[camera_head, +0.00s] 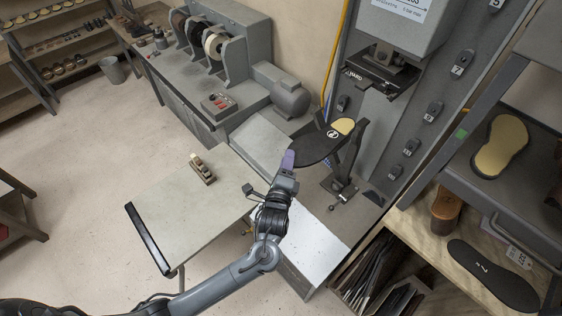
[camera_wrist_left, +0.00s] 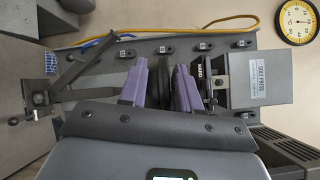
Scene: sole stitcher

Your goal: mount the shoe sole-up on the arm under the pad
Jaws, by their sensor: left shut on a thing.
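The dark shoe (camera_head: 316,147) is sole-up, with a tan patch and a white mark on its sole. My left gripper (camera_head: 287,160) is shut on its near left end with purple fingers. In the left wrist view the dark shoe (camera_wrist_left: 181,84) shows edge-on between the purple fingers of the gripper (camera_wrist_left: 160,85). The support arm (camera_head: 350,155) rises under the shoe's far end; I cannot tell whether they touch. The black pad (camera_head: 380,82) hangs under the grey press head, above and right of the shoe, apart from it. My right gripper is not in view.
The press head (camera_head: 410,22) and its column with numbered knobs (camera_head: 429,112) stand behind the shoe. A side table (camera_head: 185,215) holds a small wooden tool (camera_head: 202,170). A shelf at right holds another sole (camera_head: 500,146). A grinding machine (camera_head: 225,45) stands back left.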

